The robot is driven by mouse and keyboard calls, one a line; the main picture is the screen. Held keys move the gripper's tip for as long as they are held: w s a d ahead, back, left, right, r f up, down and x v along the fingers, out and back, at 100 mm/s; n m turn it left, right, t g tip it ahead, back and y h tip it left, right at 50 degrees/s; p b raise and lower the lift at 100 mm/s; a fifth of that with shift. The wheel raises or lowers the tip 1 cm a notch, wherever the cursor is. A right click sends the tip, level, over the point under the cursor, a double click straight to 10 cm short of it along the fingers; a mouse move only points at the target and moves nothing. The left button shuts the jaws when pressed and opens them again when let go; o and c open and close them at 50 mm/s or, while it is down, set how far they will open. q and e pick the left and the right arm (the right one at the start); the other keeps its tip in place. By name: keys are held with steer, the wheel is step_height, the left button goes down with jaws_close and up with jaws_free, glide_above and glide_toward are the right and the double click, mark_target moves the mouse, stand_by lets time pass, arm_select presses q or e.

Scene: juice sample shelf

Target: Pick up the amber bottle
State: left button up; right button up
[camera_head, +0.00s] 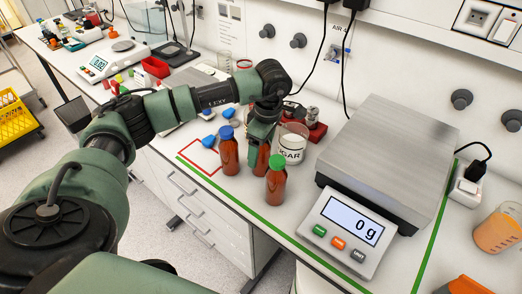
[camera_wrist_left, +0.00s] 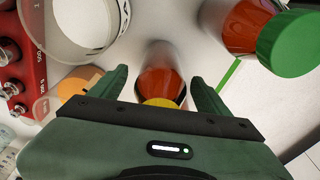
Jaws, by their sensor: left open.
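Three reddish-brown bottles stand on the white bench in the head view: one with a blue cap (camera_head: 229,156), one with a green cap (camera_head: 276,184), and the amber bottle (camera_head: 263,161) between them, partly hidden by my gripper. In the left wrist view the amber bottle (camera_wrist_left: 162,82) has a yellow cap and lies between the fingers. My left gripper (camera_head: 261,144) comes down over it from above. Its fingers (camera_wrist_left: 159,80) are spread on either side, with visible gaps. The green-capped bottle (camera_wrist_left: 246,25) is just beside the right finger. My right gripper is not in view.
A large scale (camera_head: 390,160) reading 0 g fills the right. Green tape (camera_head: 225,192) runs along the bench's front.

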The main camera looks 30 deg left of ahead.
arm_select(q)
steer(key=c, duration=1.5)
jaws_close()
steer(key=shift+r, duration=0.1)
